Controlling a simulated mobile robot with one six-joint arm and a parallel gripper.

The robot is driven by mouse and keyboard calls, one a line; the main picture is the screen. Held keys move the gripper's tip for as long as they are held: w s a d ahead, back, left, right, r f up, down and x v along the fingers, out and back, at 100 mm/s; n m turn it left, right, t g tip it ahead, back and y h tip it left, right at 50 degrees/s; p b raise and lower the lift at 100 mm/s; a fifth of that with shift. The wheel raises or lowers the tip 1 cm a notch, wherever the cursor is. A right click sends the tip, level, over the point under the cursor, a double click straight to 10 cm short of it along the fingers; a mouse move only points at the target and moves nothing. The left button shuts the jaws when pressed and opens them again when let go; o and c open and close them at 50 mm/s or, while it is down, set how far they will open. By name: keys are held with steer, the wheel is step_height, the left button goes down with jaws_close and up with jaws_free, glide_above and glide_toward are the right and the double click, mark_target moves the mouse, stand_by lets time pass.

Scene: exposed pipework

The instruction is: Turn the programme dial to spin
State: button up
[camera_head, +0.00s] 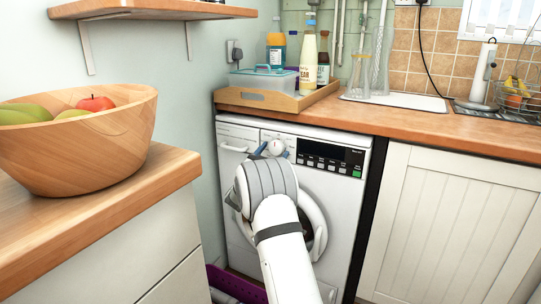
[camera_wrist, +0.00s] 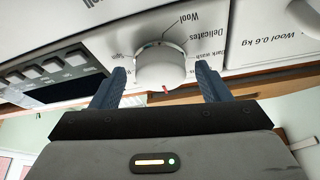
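The white programme dial (camera_wrist: 160,62) is on the washing machine's front panel, and it also shows in the head view (camera_head: 276,147). The wrist view is upside down. A red mark (camera_wrist: 166,89) on the dial points toward my gripper's palm. "Wool", "Delicates" and "Dark wash" are printed around the dial. A partly readable label, seemingly "Spin" (camera_wrist: 125,54), is by the left fingertip. My gripper (camera_wrist: 161,70) is open, with one blue-grey finger on each side of the dial. Gaps show between the fingers and the dial. The washing machine (camera_head: 345,205) stands under the worktop.
The display and button panel (camera_head: 330,158) is right of the dial in the head view. A detergent drawer (camera_head: 236,148) is to its left. A wooden tray with bottles (camera_head: 280,97) sits on the worktop above. A fruit bowl (camera_head: 78,150) stands on the near-left counter.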

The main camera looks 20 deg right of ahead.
steer(key=c, duration=0.9)
steer(key=shift+a+f, duration=0.1)
steer(key=shift+a, duration=0.15)
steer(key=shift+d, duration=0.1)
